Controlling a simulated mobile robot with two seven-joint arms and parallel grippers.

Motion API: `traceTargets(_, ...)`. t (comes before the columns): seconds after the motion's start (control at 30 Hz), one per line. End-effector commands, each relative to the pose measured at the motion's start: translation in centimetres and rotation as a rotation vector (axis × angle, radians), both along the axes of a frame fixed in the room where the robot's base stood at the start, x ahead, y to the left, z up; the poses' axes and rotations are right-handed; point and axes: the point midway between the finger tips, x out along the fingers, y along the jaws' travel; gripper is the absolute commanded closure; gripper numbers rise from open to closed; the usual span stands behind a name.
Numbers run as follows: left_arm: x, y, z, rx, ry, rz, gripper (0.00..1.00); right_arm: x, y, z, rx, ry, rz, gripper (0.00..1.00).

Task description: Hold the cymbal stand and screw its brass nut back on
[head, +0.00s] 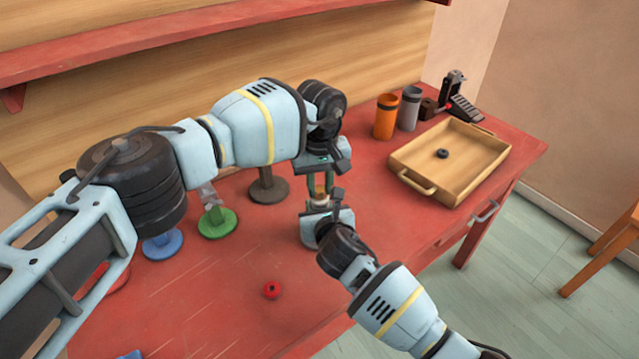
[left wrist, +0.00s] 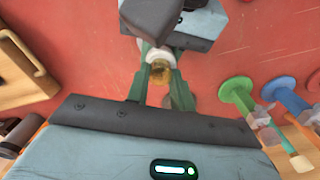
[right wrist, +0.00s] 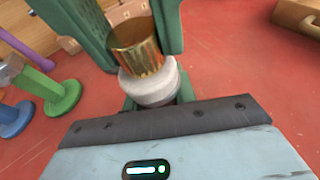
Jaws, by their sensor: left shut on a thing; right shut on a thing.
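The brass nut (right wrist: 137,45) sits against the top of the pale grey cymbal stand (right wrist: 150,88) in the right wrist view. My left gripper (head: 320,190) is shut on the nut; its green fingers flank it, and the nut also shows in the left wrist view (left wrist: 160,71). My right gripper (head: 321,205) is shut on the stand's pale upper part, just below the nut. The stand's lower part and base are hidden by the grippers. I cannot tell how far the nut is threaded.
Green (head: 218,223), blue (head: 163,246) and dark (head: 268,187) stands are on the red table, left of the grippers. A red ring (head: 271,289) lies in front. A wooden tray (head: 405,177) holds a black ring (head: 442,153). Orange (head: 385,118) and grey (head: 409,108) cups stand behind.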

Motion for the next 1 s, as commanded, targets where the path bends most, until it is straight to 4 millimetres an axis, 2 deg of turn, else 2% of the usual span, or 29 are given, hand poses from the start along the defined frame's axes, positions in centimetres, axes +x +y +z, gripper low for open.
traceTargets(0.2, 0.01, -0.11, 0.03, -0.001, 0.000, -0.346, 0.98, -0.04, -0.03, -0.14, -0.001, 0.003, -0.001, 1.00)
traceTargets(0.4, -0.02, -0.16, 0.02, 0.000, 0.000, -0.588, 0.98, -0.04, -0.03, -0.14, -0.001, 0.003, -0.001, 1.00)
traceTargets(0.57, -0.04, -0.17, 0.01, 0.000, 0.000, -0.659, 0.98, -0.04, -0.04, -0.15, -0.001, 0.003, -0.001, 1.00)
traceTargets(0.83, -0.05, -0.19, 0.00, 0.000, 0.001, -0.661, 0.98, -0.03, -0.05, -0.16, -0.001, 0.003, -0.001, 1.00)
traceTargets(0.87, -0.05, -0.19, 0.00, 0.000, 0.001, -0.661, 0.73, -0.03, -0.05, -0.16, -0.001, 0.003, -0.001, 1.00)
traceTargets(1.0, -0.05, -0.18, -0.01, 0.000, 0.001, -0.660, 0.55, -0.03, -0.05, -0.16, -0.001, 0.003, -0.001, 1.00)
